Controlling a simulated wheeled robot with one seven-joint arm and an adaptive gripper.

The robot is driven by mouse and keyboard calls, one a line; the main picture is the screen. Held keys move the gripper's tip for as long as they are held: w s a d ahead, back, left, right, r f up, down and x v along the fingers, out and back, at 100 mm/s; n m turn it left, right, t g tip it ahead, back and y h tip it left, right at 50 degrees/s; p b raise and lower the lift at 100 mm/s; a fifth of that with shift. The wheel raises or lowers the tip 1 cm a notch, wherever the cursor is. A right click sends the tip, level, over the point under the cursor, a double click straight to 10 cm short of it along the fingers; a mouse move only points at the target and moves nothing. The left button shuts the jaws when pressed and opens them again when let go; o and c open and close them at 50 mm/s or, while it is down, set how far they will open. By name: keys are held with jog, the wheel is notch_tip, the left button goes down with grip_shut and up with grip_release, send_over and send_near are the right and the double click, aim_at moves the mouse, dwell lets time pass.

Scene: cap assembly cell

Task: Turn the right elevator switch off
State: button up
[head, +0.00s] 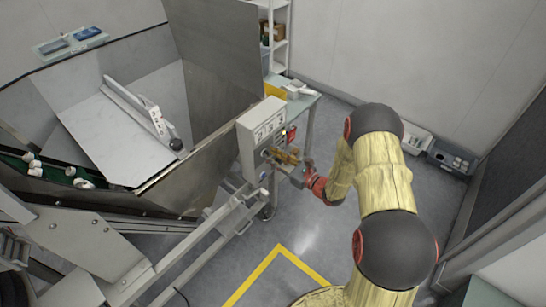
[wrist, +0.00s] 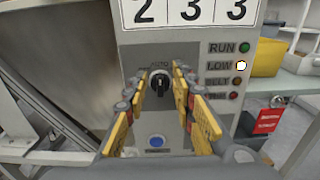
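A grey control box (head: 262,133) stands beside the large metal hopper in the head view. In the wrist view its front panel (wrist: 190,50) faces me, with a black rotary switch (wrist: 154,84) in the middle. The pointer of the switch looks close to upright; its exact setting is too small to read. My gripper (head: 284,157) is in front of the box. In the wrist view the yellow fingers of my gripper (wrist: 160,77) are apart, one on each side of the switch, with a gap to it. Whether another switch is on the box cannot be told.
A blue button (wrist: 156,142) is below the switch. Indicator lamps are at right; the LOW lamp (wrist: 241,65) is brightly lit. The display (wrist: 192,12) reads 2 3 3. A table with a yellow bin (head: 276,91) stands behind. Grey floor right of the box is open.

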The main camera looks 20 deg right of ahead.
grip_shut()
dwell(0.6)
